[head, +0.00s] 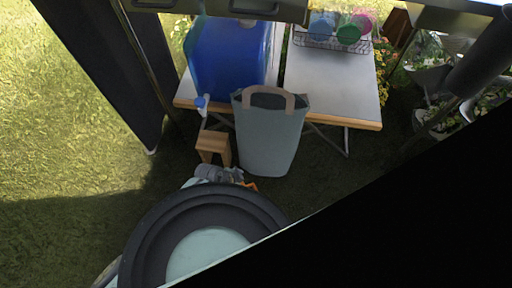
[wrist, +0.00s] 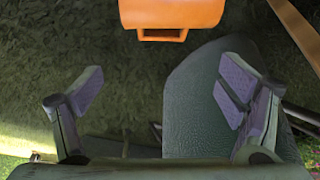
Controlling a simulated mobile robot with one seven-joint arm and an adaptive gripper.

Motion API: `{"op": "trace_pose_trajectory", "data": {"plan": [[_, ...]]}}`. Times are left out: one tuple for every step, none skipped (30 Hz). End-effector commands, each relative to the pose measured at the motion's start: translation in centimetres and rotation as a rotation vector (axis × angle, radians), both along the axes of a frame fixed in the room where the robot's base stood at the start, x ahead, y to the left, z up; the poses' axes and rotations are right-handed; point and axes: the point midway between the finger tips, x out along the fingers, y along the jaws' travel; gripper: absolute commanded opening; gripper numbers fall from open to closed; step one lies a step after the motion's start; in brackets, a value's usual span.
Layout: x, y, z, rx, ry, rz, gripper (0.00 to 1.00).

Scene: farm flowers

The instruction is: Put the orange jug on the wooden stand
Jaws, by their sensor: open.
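The orange jug (wrist: 172,12) is at the top edge of the wrist view, cut off by the frame. It lies beyond my fingertips and is not between them. In the head view only a small orange piece (head: 251,186), probably the jug, shows beside my gripper (head: 220,174); my arm hides the rest. My gripper is open and empty in the wrist view (wrist: 162,80), its fingers spread wide. The wooden stand (head: 212,144) is on the grass just behind my gripper in the head view, left of the grey bag.
A grey bag (head: 268,140) with handles stands right of the stand and shows close behind my right finger in the wrist view (wrist: 195,105). Behind is a folding table (head: 335,85) with a blue container (head: 230,60) and a rack of cups (head: 335,40). Open grass (head: 60,120) lies left.

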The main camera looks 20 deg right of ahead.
Motion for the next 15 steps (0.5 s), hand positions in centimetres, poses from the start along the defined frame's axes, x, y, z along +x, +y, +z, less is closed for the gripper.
{"op": "trace_pose_trajectory", "data": {"plan": [[-0.1, 0.4, -1.0, 0.014, 0.005, -0.017, 0.88], [-0.1, 0.5, -1.2, 0.02, 0.007, -0.025, 0.88], [-0.1, 0.7, -1.4, 0.026, 0.01, -0.031, 0.88], [-0.1, 0.8, -1.5, 0.03, 0.011, -0.036, 0.88], [-0.1, 0.8, -1.7, 0.032, 0.012, -0.04, 0.88], [-0.2, 0.7, -2.1, 0.033, 0.013, -0.044, 0.88], [-0.2, 0.6, -2.4, 0.034, 0.014, -0.045, 0.88], [-0.2, 0.4, -2.8, 0.034, 0.014, -0.045, 0.88], [-0.3, 0.1, -3.5, 0.033, 0.015, -0.046, 0.88], [-0.3, -0.1, -3.9, 0.033, 0.014, -0.047, 0.88], [-0.3, -0.3, -4.4, 0.034, 0.015, -0.046, 0.88], [-0.3, -0.6, -5.0, 0.033, 0.014, -0.045, 0.88], [-0.3, -0.7, -5.4, 0.033, 0.014, -0.045, 0.88], [-0.4, -0.9, -5.7, 0.033, 0.014, -0.045, 0.88], [-0.4, -1.1, -6.1, 0.032, 0.014, -0.044, 0.88]]}}
